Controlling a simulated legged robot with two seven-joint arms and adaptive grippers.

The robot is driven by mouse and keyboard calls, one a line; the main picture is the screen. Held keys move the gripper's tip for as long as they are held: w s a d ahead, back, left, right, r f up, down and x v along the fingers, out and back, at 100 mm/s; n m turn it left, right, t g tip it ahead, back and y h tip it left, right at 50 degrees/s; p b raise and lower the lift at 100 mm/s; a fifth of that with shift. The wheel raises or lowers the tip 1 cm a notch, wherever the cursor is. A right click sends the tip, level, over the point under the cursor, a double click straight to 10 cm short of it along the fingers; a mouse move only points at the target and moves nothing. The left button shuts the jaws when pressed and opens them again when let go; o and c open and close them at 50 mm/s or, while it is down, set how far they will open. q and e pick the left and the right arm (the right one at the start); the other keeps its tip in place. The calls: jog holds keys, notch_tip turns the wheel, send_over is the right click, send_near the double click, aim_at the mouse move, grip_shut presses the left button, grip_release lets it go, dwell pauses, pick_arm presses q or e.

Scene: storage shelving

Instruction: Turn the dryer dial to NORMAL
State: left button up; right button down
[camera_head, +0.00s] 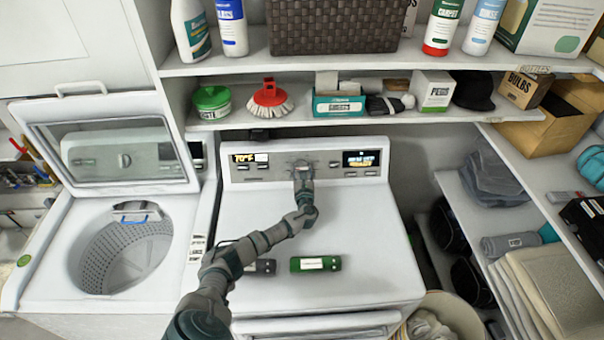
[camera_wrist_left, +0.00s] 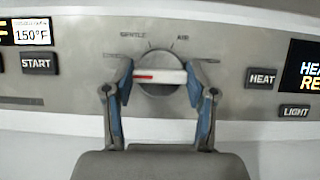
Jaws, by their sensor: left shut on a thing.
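The dryer (camera_head: 362,225) stands in the middle of the head view, with its control panel (camera_head: 235,174) at the back. My left gripper (camera_head: 302,172) reaches over the dryer top to the dial and hides most of it there. In the left wrist view the dial (camera_wrist_left: 158,88) is round and grey with a white bar across it. My left gripper (camera_wrist_left: 160,76) is shut on the bar's two ends. The bar lies about level, its red mark toward the left. GENTLE reads at the upper left and AIR at the upper right; a label at the left is too faint to read.
A green cylinder (camera_head: 315,263) and a dark one (camera_head: 265,266) lie on the dryer top by my forearm. START (camera_wrist_left: 38,63), HEAT (camera_wrist_left: 262,78) and LIGHT (camera_wrist_left: 294,111) buttons flank the dial. A loaded shelf (camera_head: 225,121) hangs above. An open washer (camera_head: 50,255) stands left.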

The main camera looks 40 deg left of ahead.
pick_arm(q)
jog(key=n, duration=0.2)
jog(key=f+n+g+y+b, duration=0.1)
jog(key=n, duration=0.1)
jog(key=shift+d+g, duration=0.15)
jog(key=shift+g, duration=0.15)
jog(key=shift+r+n+g+y+b, duration=0.1)
jog(key=shift+n+g+y+b, duration=0.25)
jog(key=shift+n, duration=0.55)
